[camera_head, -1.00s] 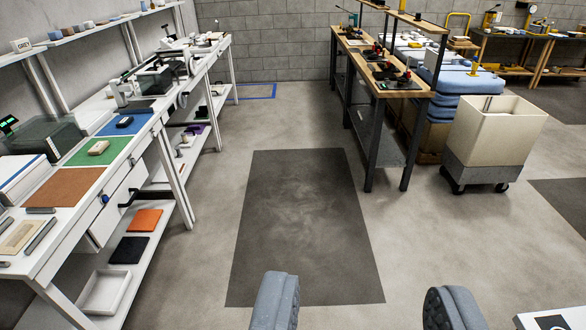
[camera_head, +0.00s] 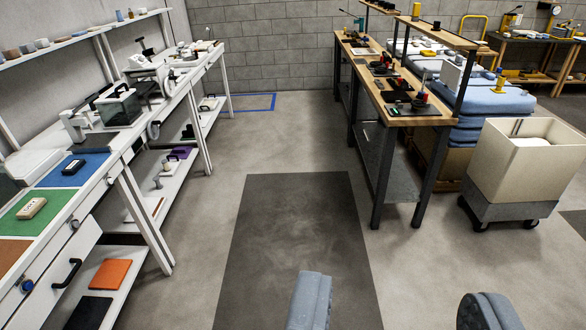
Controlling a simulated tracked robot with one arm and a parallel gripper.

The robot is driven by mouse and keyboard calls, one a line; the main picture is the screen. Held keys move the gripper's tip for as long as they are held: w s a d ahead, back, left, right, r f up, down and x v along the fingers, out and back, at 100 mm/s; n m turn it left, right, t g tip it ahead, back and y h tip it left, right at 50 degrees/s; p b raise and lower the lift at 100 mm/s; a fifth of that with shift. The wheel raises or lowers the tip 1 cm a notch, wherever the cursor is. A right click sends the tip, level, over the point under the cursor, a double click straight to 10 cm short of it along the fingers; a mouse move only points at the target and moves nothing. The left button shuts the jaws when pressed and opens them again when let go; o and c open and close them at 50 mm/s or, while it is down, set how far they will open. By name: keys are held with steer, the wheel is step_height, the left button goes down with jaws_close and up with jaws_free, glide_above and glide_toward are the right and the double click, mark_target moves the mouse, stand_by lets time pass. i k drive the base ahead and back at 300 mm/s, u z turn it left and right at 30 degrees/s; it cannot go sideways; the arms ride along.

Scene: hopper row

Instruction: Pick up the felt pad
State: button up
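My gripper (camera_head: 398,295) shows at the bottom of the view, its two grey fingers wide apart with only floor between them. No piece is clearly identifiable as the felt pad. Two flat square pieces lie on the lower shelf of the white bench at left: an orange one (camera_head: 110,274) and a black one (camera_head: 89,313), partly cut off by the frame. A beige block (camera_head: 31,208) lies on a green mat (camera_head: 43,203), and a dark item (camera_head: 73,167) on a blue mat (camera_head: 75,166). My gripper is well away from all of these.
The white bench (camera_head: 118,150) runs along the left. A wooden-topped bench (camera_head: 428,118) and a wheeled beige hopper (camera_head: 530,165) stand at right. A dark floor mat (camera_head: 295,235) lies in the clear aisle between. Blue tape (camera_head: 255,94) marks the floor farther back.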

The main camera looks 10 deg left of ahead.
mark_target(75, 165)
steer(key=u, duration=0.1)
steer(key=i, duration=1.25)
steer(key=u, duration=0.7)
steer(key=i, duration=1.2)
steer(key=u, duration=1.4)
steer(key=i, duration=1)
steer(key=u, duration=0.5)
